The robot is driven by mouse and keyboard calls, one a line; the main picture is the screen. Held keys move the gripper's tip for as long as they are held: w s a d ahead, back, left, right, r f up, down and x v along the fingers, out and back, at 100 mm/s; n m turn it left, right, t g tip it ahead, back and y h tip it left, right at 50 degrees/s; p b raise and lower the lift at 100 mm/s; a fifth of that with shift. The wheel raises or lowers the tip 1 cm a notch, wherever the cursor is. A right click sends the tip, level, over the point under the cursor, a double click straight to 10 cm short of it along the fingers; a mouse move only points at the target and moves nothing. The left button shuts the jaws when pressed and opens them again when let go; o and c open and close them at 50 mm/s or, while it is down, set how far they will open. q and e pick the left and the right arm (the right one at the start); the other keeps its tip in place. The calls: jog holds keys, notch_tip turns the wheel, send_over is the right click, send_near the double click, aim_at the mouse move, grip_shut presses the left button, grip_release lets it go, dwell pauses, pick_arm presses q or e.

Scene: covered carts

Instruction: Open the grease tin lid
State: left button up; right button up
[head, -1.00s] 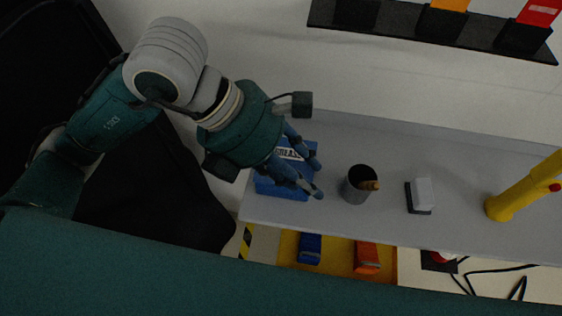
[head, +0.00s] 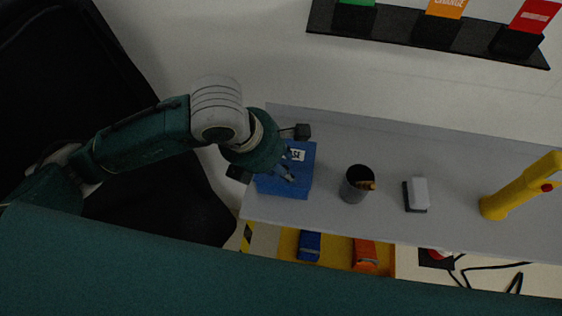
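The grease tin (head: 302,180) is a blue box with a white label, partly hidden by my arm, at the left end of the grey shelf (head: 400,229). Its lid looks down, though my arm hides part of it. My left gripper (head: 289,174) is over the tin, with its fingers in front of the top and label. Whether the fingers touch the tin, and how far apart they are, is not clear. My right gripper is not in view.
Right of the tin stand a dark cup (head: 352,191) with a brown item in it, a white-and-black block (head: 418,194) and a yellow torch-like object (head: 515,193). Below are a blue item (head: 310,246) and an orange item (head: 364,254). Coloured cards stand on a black ledge (head: 390,38).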

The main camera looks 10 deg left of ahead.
pick_arm(q)
jog(key=shift+f, duration=0.15)
grip_shut()
jog(key=shift+w, duration=0.1)
